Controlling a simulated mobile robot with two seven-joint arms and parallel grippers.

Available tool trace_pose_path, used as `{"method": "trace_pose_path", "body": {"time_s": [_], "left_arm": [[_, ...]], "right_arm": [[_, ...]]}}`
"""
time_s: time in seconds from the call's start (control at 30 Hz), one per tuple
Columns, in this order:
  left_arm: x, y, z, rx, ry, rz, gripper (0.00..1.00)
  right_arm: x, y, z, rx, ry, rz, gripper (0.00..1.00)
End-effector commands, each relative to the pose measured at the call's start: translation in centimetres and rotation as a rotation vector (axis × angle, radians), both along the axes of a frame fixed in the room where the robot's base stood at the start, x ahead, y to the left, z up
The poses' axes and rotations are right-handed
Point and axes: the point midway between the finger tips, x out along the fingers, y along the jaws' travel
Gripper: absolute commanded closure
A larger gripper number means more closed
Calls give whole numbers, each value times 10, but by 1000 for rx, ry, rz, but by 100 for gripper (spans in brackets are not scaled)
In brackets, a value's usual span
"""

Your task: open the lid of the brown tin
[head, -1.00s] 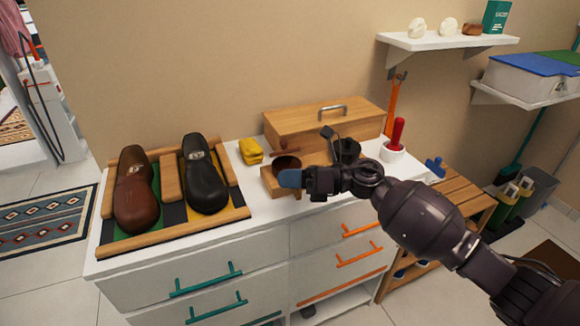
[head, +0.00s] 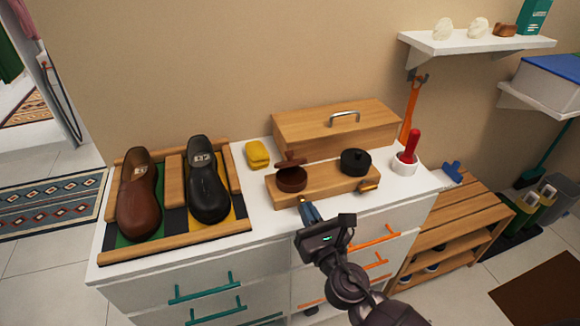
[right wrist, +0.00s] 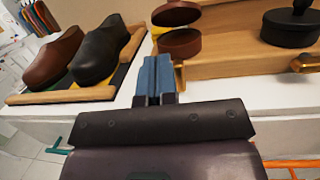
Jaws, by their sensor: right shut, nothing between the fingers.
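The brown tin (head: 291,180) stands in the left part of a wooden holder on the white dresser top. Its brown lid (head: 290,160) is raised above the tin with a gap between them, and the lid's knob is on top. In the right wrist view the tin (right wrist: 180,44) and lid (right wrist: 177,15) show just beyond my fingertips, the lid cut by the top edge. My right gripper (head: 309,208) is shut and empty, in front of the holder and just below the tin. My left gripper is not in view.
A black lidded tin (head: 355,163) stands right in the same wooden holder (head: 325,184). A wooden box (head: 335,127) is behind.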

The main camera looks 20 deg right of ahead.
Motion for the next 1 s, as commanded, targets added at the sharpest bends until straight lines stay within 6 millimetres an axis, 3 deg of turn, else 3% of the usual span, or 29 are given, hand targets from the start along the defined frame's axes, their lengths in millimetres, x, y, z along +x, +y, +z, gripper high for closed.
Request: {"method": "trace_pose_path", "body": {"time_s": [0.1,0.27,0.7,1.0], "left_arm": [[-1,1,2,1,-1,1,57],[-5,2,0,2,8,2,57],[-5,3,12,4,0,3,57],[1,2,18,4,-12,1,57]], "right_arm": [[-11,-11,2,-26,3,-80,100],[-8,-15,3,-38,4,-108,100],[58,-12,15,-36,3,-103,100],[83,-11,17,-35,5,-102,100]]}}
